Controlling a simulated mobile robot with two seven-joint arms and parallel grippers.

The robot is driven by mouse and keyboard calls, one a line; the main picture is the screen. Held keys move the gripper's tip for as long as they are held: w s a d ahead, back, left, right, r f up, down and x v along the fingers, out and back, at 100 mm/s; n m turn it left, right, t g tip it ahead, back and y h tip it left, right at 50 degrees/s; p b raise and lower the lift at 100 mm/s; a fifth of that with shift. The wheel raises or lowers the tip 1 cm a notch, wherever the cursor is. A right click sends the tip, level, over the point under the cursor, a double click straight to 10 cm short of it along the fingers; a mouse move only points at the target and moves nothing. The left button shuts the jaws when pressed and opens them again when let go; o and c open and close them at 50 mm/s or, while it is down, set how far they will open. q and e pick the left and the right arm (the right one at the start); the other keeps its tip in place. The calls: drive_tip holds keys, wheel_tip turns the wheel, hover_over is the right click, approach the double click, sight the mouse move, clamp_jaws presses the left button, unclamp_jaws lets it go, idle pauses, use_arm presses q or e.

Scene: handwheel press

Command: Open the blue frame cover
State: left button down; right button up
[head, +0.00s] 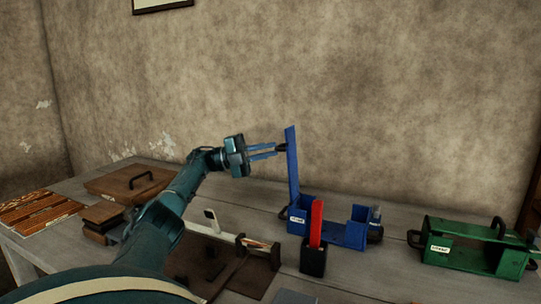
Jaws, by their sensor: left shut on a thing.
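The blue frame (345,232) stands on the table right of the middle. Its blue cover (292,168) stands up almost vertical from the frame's left end, so the top of the frame is open. My left gripper (280,149) reaches in from the left at the cover's upper part. Its fingers are shut on the cover near the top left edge. My right gripper is out of view.
A black holder with a red piece (316,222) stands in front of the blue frame. A green frame (473,249) with black handles is at the right. A brown box (131,183), wooden pieces and a white-edged tray (228,233) lie to the left. A wall closes off the back.

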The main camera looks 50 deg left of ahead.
use_arm(q)
drive_tip(key=shift+s+a+f, duration=0.15)
drive_tip(key=shift+a+f, duration=0.2)
drive_tip(key=shift+f, duration=0.05)
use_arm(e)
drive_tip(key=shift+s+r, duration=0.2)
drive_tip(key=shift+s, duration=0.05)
use_arm(q)
drive_tip(key=shift+f, duration=0.1)
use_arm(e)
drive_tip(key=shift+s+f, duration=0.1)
